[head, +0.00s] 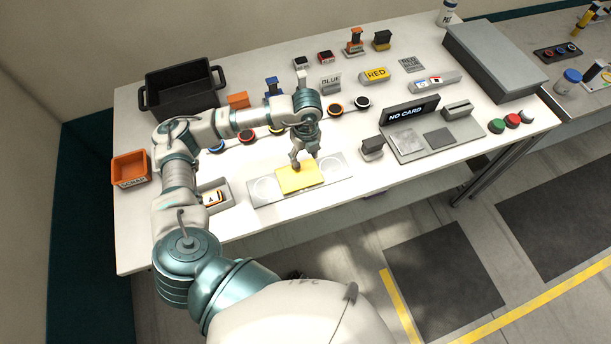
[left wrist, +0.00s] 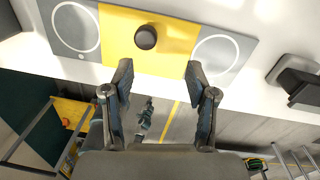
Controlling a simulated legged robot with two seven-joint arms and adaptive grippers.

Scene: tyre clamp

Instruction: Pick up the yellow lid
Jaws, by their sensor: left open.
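The yellow lid (head: 304,178) lies flat on the middle of a grey plate (head: 341,168) near the table's front edge. In the left wrist view the yellow lid (left wrist: 118,42) has a dark round knob (left wrist: 146,37) and sits between two white circles on the plate (left wrist: 226,22). My left gripper (head: 299,160) is above the lid, close to its knob. In the left wrist view the left gripper (left wrist: 158,72) is open and empty, its fingertips either side of the knob's line and nearer the lid's front edge. My right gripper is not in view.
A small dark-topped block (head: 372,147) stands right of the plate. A card reader with a "NO CARD" screen (head: 409,112) is farther right. A white tray (head: 216,187) stands left of the plate. Several coloured buttons and blocks lie behind. An orange bin (head: 131,168) is at far left.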

